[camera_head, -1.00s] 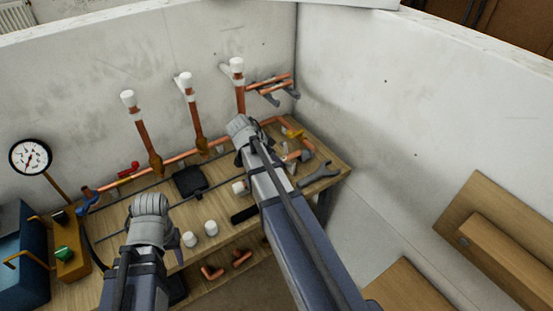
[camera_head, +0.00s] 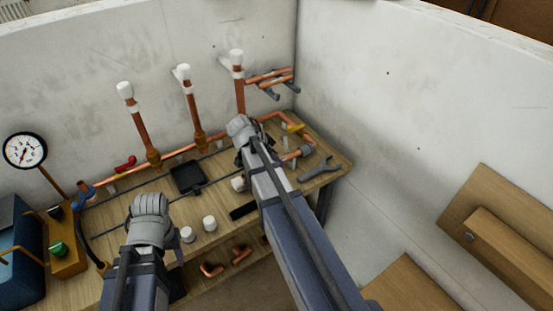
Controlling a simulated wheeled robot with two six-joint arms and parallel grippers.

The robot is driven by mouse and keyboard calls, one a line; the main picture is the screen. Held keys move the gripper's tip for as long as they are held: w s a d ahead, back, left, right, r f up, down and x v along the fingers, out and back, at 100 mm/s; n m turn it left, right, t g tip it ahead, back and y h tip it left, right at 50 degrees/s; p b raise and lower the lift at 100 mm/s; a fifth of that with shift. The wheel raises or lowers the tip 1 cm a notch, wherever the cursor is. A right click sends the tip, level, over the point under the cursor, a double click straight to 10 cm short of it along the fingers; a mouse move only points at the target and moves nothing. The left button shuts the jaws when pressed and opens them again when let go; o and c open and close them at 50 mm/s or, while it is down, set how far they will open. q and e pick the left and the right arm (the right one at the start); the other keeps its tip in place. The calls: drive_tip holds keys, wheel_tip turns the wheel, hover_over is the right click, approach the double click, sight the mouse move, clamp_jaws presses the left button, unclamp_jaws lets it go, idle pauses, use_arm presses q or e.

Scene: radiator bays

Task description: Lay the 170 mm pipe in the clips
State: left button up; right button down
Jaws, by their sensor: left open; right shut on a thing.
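My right gripper (camera_head: 240,142) is over the back of the bench, near the wall pipes. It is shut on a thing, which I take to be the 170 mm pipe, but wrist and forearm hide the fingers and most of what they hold. A copper run (camera_head: 178,154) lies along the back of the bench, and bent copper (camera_head: 298,132) continues right of this gripper. Small pale clips (camera_head: 285,141) stand by the bend; I cannot see whether the held pipe touches any clip. My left gripper (camera_head: 150,222) is open over the front of the bench; its fingertips are mostly hidden.
Upright copper pipes (camera_head: 191,104) with white tops stand at the wall. A wall rack (camera_head: 270,76) holds pipes. A black tray (camera_head: 187,179), white caps (camera_head: 209,223) and a grey wrench (camera_head: 319,169) lie on the bench. A gauge (camera_head: 24,150) stands left.

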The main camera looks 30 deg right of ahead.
drive_tip(key=c, duration=0.6)
unclamp_jaws()
drive_tip(key=shift+r, duration=0.15)
drive_tip(key=shift+a+r+p, duration=0.3)
drive_tip(key=shift+r+p, duration=0.2)
drive_tip(key=shift+p, duration=0.2)
drive_tip(key=p+v, duration=0.5)
drive_tip(key=v, duration=0.1)
drive_tip(key=shift+s+a+r, duration=0.1)
drive_tip(key=shift+a+r, duration=0.05)
drive_tip(key=shift+r, duration=0.1)
drive_tip(key=shift+f, duration=0.1)
